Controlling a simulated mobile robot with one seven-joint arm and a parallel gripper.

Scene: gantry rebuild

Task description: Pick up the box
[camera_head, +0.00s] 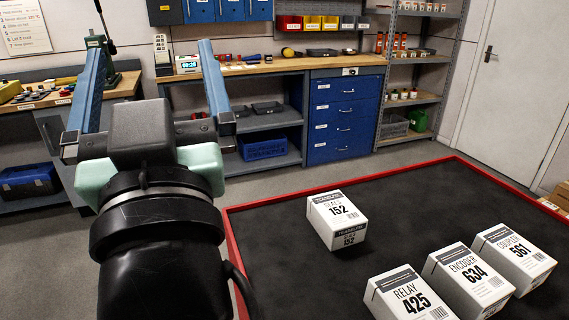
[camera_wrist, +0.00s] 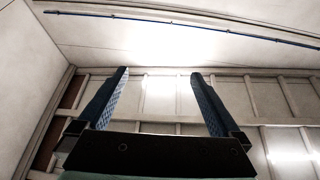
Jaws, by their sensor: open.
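Several white boxes stand on a dark mat (camera_head: 290,275) with a red edge in the head view. The box marked 152 (camera_head: 338,220) stands apart, nearest to my gripper. The boxes marked RELAY 425 (camera_head: 411,296), ENCODER 634 (camera_head: 468,279) and COUPLER 561 (camera_head: 513,257) stand in a row at the lower right. My gripper (camera_head: 149,60) is raised at the left of the head view, with its two blue fingers wide apart and nothing between them. In the wrist view, the open fingers (camera_wrist: 160,95) point at the ceiling and wall. No box shows there.
A workbench (camera_head: 270,66) with a blue drawer cabinet (camera_head: 346,117) stands at the back. A shelf rack (camera_head: 416,92) and a door (camera_head: 502,85) are at the back right. Another bench (camera_head: 60,97) is at the left. The mat behind the boxes is clear.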

